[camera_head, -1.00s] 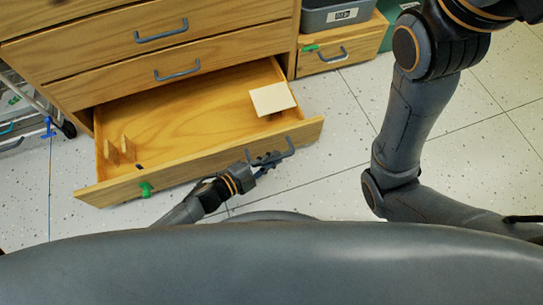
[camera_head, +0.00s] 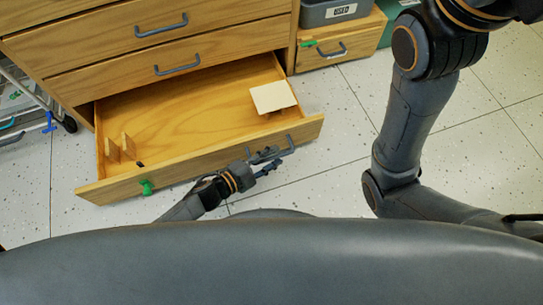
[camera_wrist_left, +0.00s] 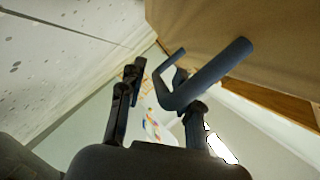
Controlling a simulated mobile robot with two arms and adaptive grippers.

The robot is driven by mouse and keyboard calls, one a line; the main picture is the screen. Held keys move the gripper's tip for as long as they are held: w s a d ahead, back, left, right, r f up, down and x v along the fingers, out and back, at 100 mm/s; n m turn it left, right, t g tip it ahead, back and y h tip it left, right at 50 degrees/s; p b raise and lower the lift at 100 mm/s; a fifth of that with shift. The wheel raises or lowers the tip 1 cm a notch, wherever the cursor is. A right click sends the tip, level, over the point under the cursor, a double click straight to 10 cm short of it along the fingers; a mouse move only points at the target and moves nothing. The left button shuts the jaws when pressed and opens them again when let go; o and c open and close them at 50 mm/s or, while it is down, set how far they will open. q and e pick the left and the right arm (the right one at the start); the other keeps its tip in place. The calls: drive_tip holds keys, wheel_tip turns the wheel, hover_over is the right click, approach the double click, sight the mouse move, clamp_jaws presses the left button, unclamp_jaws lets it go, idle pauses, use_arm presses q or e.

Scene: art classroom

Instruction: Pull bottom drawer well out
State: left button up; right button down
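The bottom drawer (camera_head: 190,115) is wooden and stands far out of its cabinet in the head view. Its grey bar handle (camera_head: 290,143) is on the front's right half; the handle (camera_wrist_left: 210,75) also shows close up in the left wrist view. My left gripper (camera_head: 268,162) is at this handle, partly covering it. In the left wrist view its fingers (camera_wrist_left: 155,90) are spread apart, with the handle's near corner between them and its bar passing across the right finger. Contact is unclear. My right gripper is out of view.
A pale square (camera_head: 273,97) and small wooden dividers (camera_head: 121,147) are in the drawer. Two shut drawers are above. A low wooden box (camera_head: 340,45) with a grey bin stands right. Speckled floor (camera_head: 315,185) is clear in front.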

use_arm(q)
drive_tip(key=v, duration=1.2)
drive_tip(key=shift+f, duration=0.1)
